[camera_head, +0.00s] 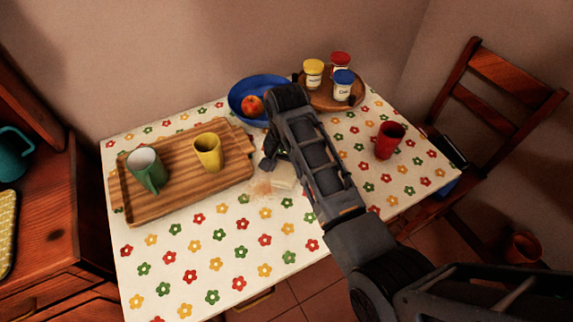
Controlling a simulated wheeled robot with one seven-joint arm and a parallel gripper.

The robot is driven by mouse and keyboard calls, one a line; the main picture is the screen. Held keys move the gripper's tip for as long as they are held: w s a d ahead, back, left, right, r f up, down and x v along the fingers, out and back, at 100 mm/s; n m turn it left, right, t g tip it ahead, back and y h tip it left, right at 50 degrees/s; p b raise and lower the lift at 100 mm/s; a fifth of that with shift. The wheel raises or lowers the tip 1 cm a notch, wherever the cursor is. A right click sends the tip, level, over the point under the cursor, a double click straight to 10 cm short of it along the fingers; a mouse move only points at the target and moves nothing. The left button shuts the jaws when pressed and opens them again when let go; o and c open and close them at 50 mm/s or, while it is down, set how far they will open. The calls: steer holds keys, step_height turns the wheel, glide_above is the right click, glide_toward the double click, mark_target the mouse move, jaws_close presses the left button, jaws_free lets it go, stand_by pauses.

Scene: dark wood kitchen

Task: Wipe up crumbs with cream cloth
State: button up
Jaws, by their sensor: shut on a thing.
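A cream cloth (284,178) lies on the flowered tablecloth near the middle of the table, partly hidden by my arm. Light brown crumbs (262,188) are spread on the table just left of the cloth and in front of the wooden tray. My gripper (270,163) reaches down over the table from the right, its fingers at the cloth's back left edge. It is shut on the cream cloth, though the contact is mostly hidden by the gripper and arm.
A wooden tray (190,194) with a green mug (147,171) and a yellow cup (208,152) stands left of my gripper. Behind are a blue bowl (241,98) holding fruit and a round board (318,101) with jars. A red cup (389,140) stands right. The table front is clear.

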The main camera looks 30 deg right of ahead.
mark_target(275, 173)
steer(key=shift+f+b, duration=0.45)
steer(key=shift+f, duration=0.45)
steer(key=shift+a+r, duration=0.1)
steer(key=shift+a, duration=0.05)
steer(key=shift+a+r+p, duration=0.1)
steer(key=shift+a+p, duration=0.6)
steer(key=shift+a, duration=0.8)
steer(key=shift+s+a+f+p, duration=0.1)
steer(key=shift+a+p, duration=0.1)
steer(key=shift+a, duration=1)
steer(key=shift+w+a+f+p, duration=0.1)
steer(key=shift+a+p, duration=0.1)
steer(key=shift+a, duration=1)
steer(key=shift+s+a+f+p, duration=0.1)
steer(key=shift+a+p, duration=0.1)
steer(key=shift+a, duration=1)
steer(key=shift+a+r, duration=0.15)
steer(key=shift+a, duration=1.55)
steer(key=shift+c, duration=0.2)
steer(key=shift+d+f, duration=0.15)
steer(key=shift+d, duration=1.85)
steer(key=shift+d+f, duration=0.15)
steer(key=shift+d, duration=1.8)
steer(key=shift+d+r, duration=0.15)
steer(key=shift+d, duration=2.9)
steer(key=shift+s, duration=0.1)
